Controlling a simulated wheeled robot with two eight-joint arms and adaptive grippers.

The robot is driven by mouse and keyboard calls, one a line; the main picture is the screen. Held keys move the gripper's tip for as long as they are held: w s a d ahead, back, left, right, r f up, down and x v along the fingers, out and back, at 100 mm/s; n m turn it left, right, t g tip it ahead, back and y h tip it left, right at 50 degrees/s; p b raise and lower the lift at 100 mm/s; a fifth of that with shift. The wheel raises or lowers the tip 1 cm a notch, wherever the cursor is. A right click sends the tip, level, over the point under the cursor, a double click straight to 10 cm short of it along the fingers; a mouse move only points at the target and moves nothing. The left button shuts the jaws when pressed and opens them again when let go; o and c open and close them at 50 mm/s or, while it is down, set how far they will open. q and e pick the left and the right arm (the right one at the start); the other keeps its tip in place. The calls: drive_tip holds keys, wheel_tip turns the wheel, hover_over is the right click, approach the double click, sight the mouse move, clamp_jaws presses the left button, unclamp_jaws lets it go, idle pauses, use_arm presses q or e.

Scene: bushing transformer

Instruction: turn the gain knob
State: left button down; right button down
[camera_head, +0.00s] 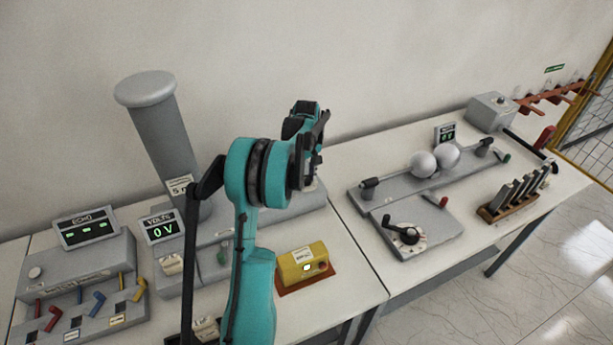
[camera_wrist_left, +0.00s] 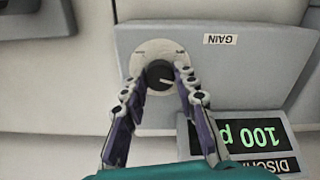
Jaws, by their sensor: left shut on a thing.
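The gain knob (camera_wrist_left: 160,74) is a small black knob with a white pointer line, on a round pale dial. It sits on a grey panel (camera_wrist_left: 255,72) with a GAIN label (camera_wrist_left: 221,39) that appears upside down. My left gripper (camera_wrist_left: 157,78) is shut on the knob, with one finger at each side. In the head view my left gripper (camera_head: 312,160) is at the back of the table, and my teal arm hides the knob. My right gripper is not in view.
A lit display (camera_wrist_left: 238,135) reading 100 p stands beside the knob panel. A yellow box (camera_head: 303,262) and a grey column (camera_head: 160,130) stand near my left arm. A crank dial (camera_head: 408,236) and two spheres (camera_head: 424,164) are on the right table.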

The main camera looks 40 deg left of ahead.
sight(307, 178)
use_arm(q)
drive_tip(key=c, duration=1.2)
unclamp_jaws()
drive_tip(key=shift+o, duration=0.2)
drive_tip(key=shift+r, duration=0.1)
wheel_tip(307, 178, up, 12)
